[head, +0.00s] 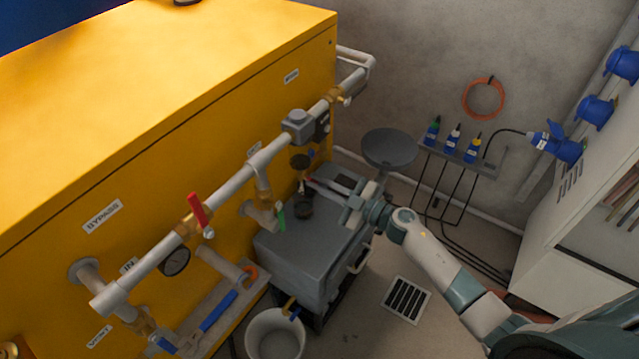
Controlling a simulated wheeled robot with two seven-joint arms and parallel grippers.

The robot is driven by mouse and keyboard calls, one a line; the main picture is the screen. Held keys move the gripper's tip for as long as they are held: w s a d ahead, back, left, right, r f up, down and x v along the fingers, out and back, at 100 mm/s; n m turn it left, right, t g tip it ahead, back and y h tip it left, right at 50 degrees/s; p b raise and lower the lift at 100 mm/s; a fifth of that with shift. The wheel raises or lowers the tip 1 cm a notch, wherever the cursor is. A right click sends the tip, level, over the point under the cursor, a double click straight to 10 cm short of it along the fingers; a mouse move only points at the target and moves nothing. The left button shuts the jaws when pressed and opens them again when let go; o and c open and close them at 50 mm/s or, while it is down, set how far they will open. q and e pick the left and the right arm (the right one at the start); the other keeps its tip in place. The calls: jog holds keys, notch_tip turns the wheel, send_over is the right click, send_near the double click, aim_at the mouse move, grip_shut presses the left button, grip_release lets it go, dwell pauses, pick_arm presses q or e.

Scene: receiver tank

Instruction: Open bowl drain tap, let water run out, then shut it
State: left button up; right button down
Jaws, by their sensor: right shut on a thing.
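A small dark filter bowl (300,162) hangs under the pipe at the yellow cabinet's right end. My right gripper (313,184) reaches in from the right, its fingertips just below the bowl. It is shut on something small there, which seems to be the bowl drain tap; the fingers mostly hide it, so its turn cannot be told. A small dark cup (303,209) stands below on the grey box. Any water stream is too small to see. My left gripper is out of view.
The grey box (300,250) stands under the pipe, with a white bucket (262,325) in front. A red lever (197,208) and a green handle (281,220) are on the pipework left of my gripper. Floor around the drain grate (406,298) is clear.

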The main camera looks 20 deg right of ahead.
jog(key=shift+n, duration=0.6)
jog(key=shift+f+n, duration=0.1)
jog(key=shift+n, duration=0.7)
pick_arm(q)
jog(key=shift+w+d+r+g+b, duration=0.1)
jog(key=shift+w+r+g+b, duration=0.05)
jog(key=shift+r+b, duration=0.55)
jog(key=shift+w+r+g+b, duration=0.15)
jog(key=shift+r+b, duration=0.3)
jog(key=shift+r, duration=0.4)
pick_arm(e)
jog(key=shift+n, duration=4.1)
jog(key=c, duration=1.9)
grip_release()
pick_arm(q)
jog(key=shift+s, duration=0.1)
pick_arm(e)
jog(key=shift+o, duration=0.2)
